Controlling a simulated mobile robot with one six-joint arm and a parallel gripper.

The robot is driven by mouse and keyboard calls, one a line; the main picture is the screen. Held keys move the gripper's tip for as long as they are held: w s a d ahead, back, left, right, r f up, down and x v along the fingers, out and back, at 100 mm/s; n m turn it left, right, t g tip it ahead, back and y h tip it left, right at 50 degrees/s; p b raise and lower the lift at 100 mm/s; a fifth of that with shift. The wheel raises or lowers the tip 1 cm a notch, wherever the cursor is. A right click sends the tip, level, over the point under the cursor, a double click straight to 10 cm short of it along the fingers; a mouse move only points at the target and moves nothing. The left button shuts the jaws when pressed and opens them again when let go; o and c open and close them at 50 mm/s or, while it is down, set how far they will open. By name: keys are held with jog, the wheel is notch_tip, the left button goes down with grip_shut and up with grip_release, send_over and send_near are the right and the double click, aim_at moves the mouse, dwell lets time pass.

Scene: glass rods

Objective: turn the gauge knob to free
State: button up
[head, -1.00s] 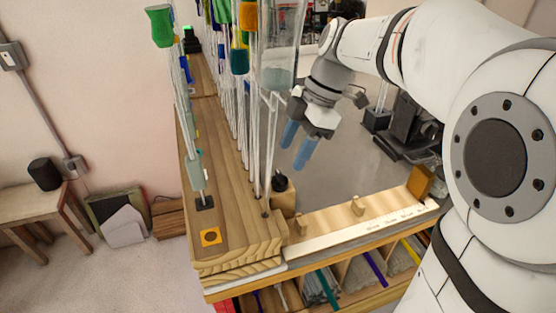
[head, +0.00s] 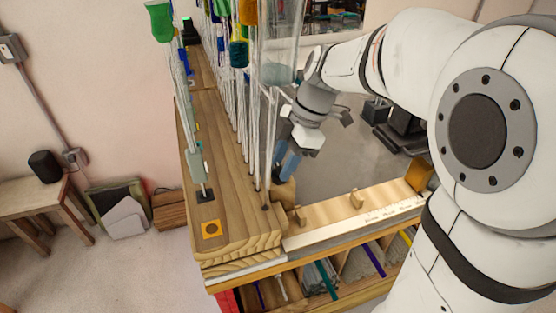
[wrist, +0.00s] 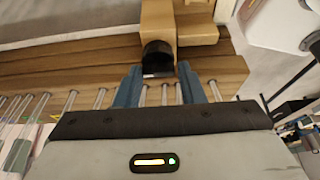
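A black round knob (wrist: 157,58), which looks like the gauge knob, sits against a wooden block (wrist: 157,20) in the wrist view. In the head view the knob is hidden behind my fingers, and part of its wooden block (head: 283,193) shows below them. My gripper (head: 284,166) points down beside the wooden bench top. It also shows in the wrist view (wrist: 158,70), with its two blue fingers apart and nothing held. The fingertips are at either side of the knob's near end. I cannot tell whether they touch it. The knob's setting cannot be read.
Several upright glass rods (head: 243,130) stand along the wooden bench (head: 226,180), close left of my gripper. A light wooden ledge with a ruled scale (head: 335,220) and small pegs runs along the front. An orange block (head: 419,176) stands at its right end.

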jog(key=c, duration=0.4)
jog(key=shift+s+a, duration=0.15)
jog(key=shift+a, duration=0.15)
jog(key=shift+c, duration=0.2)
jog(key=shift+d+f+m+b, duration=0.25)
jog(key=shift+m+b, duration=0.25)
jog(key=shift+b, duration=0.2)
jog(key=m+t+b, duration=0.1)
jog(key=m+b, duration=0.2)
jog(key=shift+s+f+t, duration=0.1)
jog(key=shift+t, duration=0.2)
jog(key=m+b, duration=0.1)
jog(key=m, duration=0.1)
jog(key=m+t+b, duration=0.1)
jog(key=m+b, duration=0.1)
jog(key=shift+s+m+t, duration=0.2)
jog(key=shift+m+t, duration=0.1)
jog(key=m, duration=0.2)
jog(key=m+t+h+b, duration=0.1)
jog(key=m, duration=0.1)
jog(key=shift+s+a+r+m+b, duration=0.1)
jog(key=shift+s+r+m+b, duration=0.1)
jog(key=shift+m+b, duration=0.1)
